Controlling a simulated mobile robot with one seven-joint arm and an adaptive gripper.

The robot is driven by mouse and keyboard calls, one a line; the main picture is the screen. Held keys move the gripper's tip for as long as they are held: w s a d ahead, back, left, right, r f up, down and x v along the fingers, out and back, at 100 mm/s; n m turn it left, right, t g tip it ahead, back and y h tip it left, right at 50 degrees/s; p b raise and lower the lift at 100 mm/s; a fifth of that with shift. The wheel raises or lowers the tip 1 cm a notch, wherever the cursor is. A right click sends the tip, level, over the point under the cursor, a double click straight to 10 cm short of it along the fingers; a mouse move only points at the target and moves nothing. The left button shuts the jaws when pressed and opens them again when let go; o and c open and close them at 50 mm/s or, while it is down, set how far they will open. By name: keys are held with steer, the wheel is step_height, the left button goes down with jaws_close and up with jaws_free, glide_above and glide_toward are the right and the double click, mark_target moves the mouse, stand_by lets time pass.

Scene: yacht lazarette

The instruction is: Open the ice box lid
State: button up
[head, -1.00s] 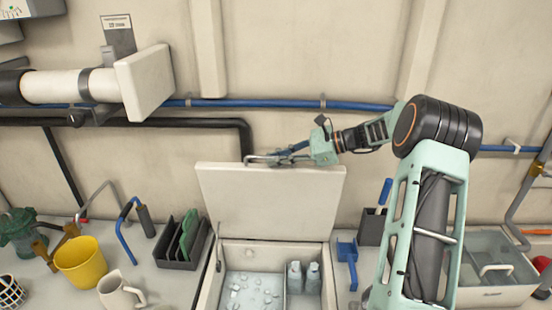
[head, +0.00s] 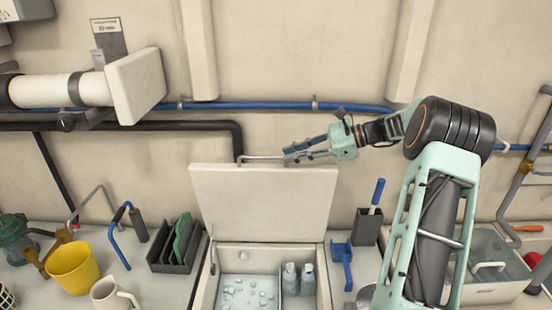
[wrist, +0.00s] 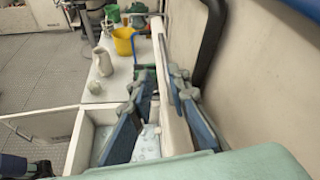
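The ice box lid (head: 265,200) is a cream panel standing upright at the back of the open ice box (head: 211,293). Its metal handle (head: 262,158) runs along the top edge. My gripper (head: 290,155) is at the lid's top edge, by the right end of the handle. In the wrist view, the two blue fingers of my gripper (wrist: 156,100) are spread apart, with the lid's edge (wrist: 166,75) between them. I see no clear grip on the handle. Loose ice and two bottles (head: 298,279) show inside the box.
Black and blue pipes (head: 260,106) run along the wall behind the lid. A yellow bucket (head: 73,268), a white jug (head: 113,295) and a dark rack (head: 178,250) stand left. A blue-handled brush in a holder (head: 367,227) and a clear-topped bin (head: 500,293) are right.

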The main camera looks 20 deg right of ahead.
steer(key=shift+v, duration=2.3)
